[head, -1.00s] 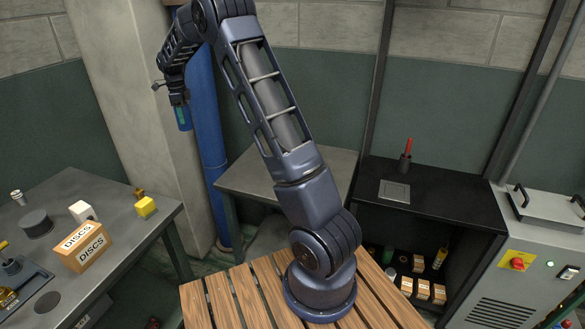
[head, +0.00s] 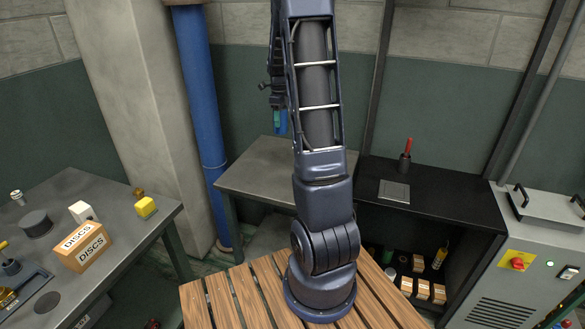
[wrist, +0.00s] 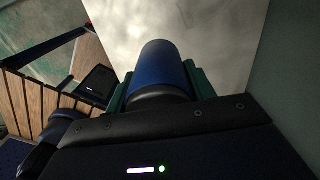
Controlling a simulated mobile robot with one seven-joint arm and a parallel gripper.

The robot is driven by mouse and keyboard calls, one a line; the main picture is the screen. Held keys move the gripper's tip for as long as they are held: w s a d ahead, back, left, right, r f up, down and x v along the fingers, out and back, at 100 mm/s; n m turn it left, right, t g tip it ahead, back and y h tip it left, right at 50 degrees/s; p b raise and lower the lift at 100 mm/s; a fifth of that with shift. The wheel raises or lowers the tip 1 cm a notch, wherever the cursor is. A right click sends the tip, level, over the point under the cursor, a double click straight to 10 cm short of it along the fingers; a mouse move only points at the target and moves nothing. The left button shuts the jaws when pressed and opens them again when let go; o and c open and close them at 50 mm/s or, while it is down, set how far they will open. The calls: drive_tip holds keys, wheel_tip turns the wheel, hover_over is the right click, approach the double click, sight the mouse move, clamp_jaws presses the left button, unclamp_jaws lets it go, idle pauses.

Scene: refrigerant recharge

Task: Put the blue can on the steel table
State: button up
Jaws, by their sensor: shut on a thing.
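The blue can (wrist: 163,65) sits between the green fingers of my gripper (wrist: 160,82) in the wrist view. My gripper is shut on it. In the head view the can (head: 283,125) is small and partly hidden by the gripper and my arm. It appears above the back part of the bare grey steel table (head: 245,180), which stands against the green wall. In the wrist view the pale steel table top (wrist: 215,35) lies beyond the can. I cannot tell the exact height between them.
A blue pipe (head: 203,100) and a concrete pillar stand left of the steel table. A dark bench (head: 450,205) with a red-handled tool (head: 406,150) is to its right.

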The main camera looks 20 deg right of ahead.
drive_tip(key=shift+s+d+f, duration=0.3)
drive_tip(key=shift+s+d, duration=0.4)
wheel_tip(320, 180, down, 20)
drive_tip(key=shift+r, duration=0.15)
drive_tip(key=o, duration=1.2)
